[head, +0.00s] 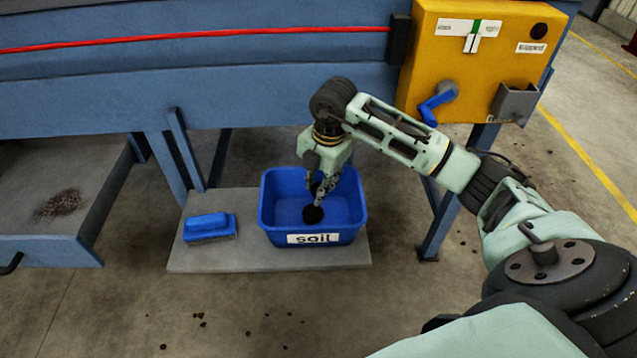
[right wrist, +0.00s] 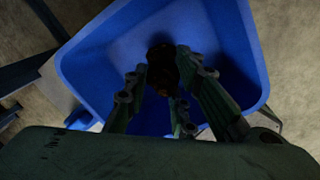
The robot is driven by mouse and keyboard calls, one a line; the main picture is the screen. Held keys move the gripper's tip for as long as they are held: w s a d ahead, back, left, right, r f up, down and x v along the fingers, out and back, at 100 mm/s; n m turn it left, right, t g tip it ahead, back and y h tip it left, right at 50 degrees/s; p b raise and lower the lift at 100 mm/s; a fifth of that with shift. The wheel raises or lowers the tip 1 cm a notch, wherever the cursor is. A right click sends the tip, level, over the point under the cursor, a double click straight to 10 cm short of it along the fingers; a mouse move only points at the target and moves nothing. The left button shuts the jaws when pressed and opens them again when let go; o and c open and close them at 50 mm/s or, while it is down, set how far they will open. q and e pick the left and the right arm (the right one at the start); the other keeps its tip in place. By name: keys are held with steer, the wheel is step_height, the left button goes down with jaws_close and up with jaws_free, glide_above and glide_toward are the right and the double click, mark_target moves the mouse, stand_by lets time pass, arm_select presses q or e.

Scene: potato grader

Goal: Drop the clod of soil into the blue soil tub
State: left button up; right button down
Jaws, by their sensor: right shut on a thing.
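The blue soil tub (head: 348,232) stands on a low grey board and carries a white "soil" label. My right gripper (head: 316,203) points down inside the tub's opening. It is shut on the dark brown clod of soil (head: 312,214), which sits at its fingertips. In the right wrist view the clod (right wrist: 162,72) shows between the fingers (right wrist: 165,85), with the blue tub (right wrist: 95,50) around and behind it. I cannot tell whether the clod touches the tub floor. My left gripper is not in view.
A blue brush (head: 208,227) lies on the grey board (head: 190,260) left of the tub. A grey drawer (head: 75,225) with dirt is at the far left. The blue machine frame and yellow control box (head: 480,60) stand behind. Dark crumbs dot the floor in front.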

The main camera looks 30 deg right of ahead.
steer(key=shift+f, duration=0.1)
steer(key=c, duration=1.4)
jaws_free()
steer(key=r, duration=0.4)
steer(key=s+r, duration=0.1)
steer(key=r, duration=0.7)
steer(key=shift+s+d, duration=0.3)
steer(key=shift+d, duration=0.05)
